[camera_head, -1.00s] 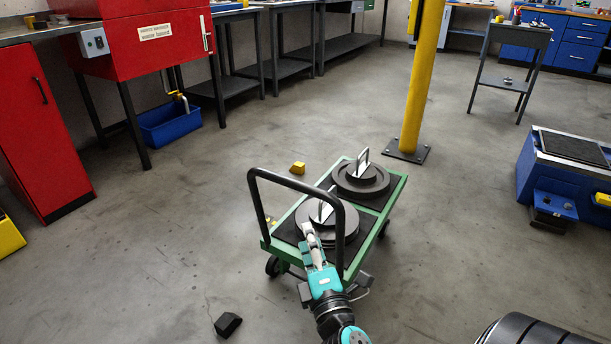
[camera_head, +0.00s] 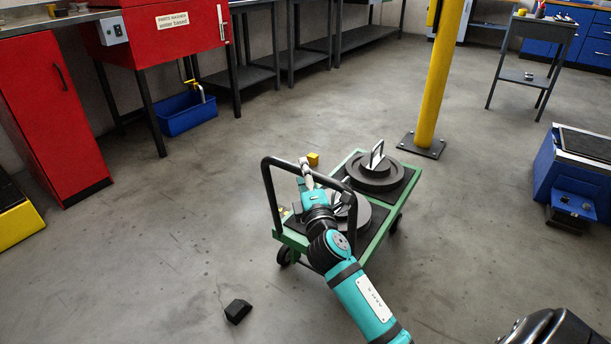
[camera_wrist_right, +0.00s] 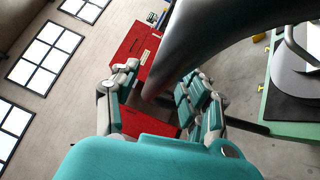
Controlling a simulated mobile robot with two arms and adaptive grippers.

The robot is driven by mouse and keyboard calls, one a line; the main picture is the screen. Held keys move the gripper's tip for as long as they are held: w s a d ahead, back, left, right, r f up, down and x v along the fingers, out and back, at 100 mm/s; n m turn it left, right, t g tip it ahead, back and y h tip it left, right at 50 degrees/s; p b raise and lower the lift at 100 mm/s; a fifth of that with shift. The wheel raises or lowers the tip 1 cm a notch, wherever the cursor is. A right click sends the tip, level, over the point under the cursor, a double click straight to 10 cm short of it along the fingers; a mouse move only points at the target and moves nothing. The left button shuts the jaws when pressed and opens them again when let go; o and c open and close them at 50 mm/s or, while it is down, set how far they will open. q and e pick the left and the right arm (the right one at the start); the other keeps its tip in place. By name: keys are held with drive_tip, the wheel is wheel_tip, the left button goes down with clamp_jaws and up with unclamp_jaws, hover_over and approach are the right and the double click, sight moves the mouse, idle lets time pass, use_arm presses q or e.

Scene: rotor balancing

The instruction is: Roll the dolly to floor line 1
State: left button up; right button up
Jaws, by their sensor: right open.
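The green dolly (camera_head: 371,234) stands on the floor in the middle of the head view, its black push handle (camera_head: 268,196) at the near left end. My right gripper (camera_head: 305,168) is at the top bar of the handle. In the right wrist view the gripper (camera_wrist_right: 163,90) has its fingers spread, with the dark handle bar (camera_wrist_right: 205,45) running close between them; contact is unclear. My left gripper is out of view. No floor line shows.
A black wedge (camera_head: 238,311) lies on the floor left of the dolly. A small yellow block (camera_head: 313,159) lies behind the handle. A yellow post (camera_head: 437,85) stands beyond the dolly, a blue unit (camera_head: 575,180) to its right. Floor on the left is mostly clear.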

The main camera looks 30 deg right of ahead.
drive_tip(key=shift+w, duration=0.2)
drive_tip(key=shift+c, duration=0.2)
clamp_jaws()
drive_tip(key=shift+r, duration=0.1)
